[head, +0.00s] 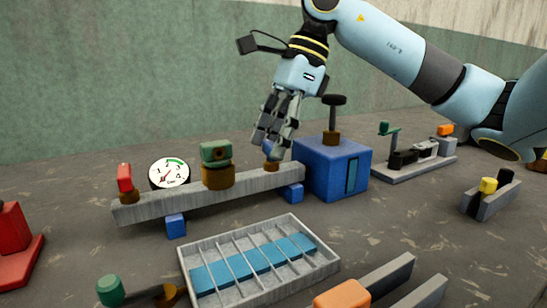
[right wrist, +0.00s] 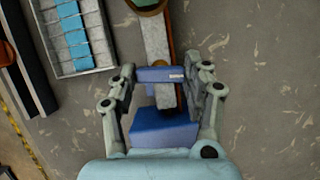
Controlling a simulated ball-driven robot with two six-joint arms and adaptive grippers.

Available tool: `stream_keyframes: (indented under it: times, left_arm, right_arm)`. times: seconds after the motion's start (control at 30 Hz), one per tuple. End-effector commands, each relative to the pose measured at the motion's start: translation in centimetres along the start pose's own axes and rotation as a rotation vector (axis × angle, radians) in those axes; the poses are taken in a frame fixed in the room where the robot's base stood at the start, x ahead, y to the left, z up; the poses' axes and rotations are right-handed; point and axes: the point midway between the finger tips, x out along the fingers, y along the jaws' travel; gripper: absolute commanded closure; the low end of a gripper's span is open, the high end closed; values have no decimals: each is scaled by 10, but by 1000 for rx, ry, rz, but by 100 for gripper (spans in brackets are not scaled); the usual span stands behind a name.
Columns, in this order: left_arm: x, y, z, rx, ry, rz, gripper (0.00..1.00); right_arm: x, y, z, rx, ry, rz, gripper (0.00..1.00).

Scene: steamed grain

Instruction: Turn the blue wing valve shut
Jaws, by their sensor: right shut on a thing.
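The blue wing valve (right wrist: 160,74) sits at the right end of a grey beam (head: 222,186). In the head view, only a bit of its blue handle shows behind my fingers, above a brown base (head: 271,166). My right gripper (head: 272,146) points down over that end of the beam. In the right wrist view, the blue wing lies crosswise between the two fingers of my right gripper (right wrist: 164,80), which are shut on it. My left gripper is in neither view.
A blue box (head: 325,172) with a dark-topped post stands close right of the gripper. The beam also carries a red handle (head: 124,178), a gauge (head: 169,173) and a green handle (head: 215,152). A grey divided tray (head: 188,278) with blue strips lies in front.

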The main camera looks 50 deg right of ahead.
Motion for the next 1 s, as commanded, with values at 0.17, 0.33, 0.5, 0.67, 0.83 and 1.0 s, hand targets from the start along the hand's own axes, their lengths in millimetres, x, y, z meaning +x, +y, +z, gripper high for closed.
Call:
stream_keyframes:
  times: [0.17, 0.33, 0.5, 0.67, 0.83, 1.0]
  left_arm:
    - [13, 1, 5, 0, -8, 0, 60]
    - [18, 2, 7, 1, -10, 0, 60]
    - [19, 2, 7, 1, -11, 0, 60]
    - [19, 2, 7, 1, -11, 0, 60]
    - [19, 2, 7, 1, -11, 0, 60]
    - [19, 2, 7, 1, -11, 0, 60]
  right_arm:
    - [2, -1, 0, -77, -2, 31, 83]
    - [1, -1, 0, -121, -1, 50, 83]
    - [0, -1, 0, -138, 0, 57, 83]
    - [0, -1, 0, -141, 0, 58, 83]
    - [0, -1, 0, -141, 0, 58, 83]
    - [0, -1, 0, -140, 0, 58, 34]
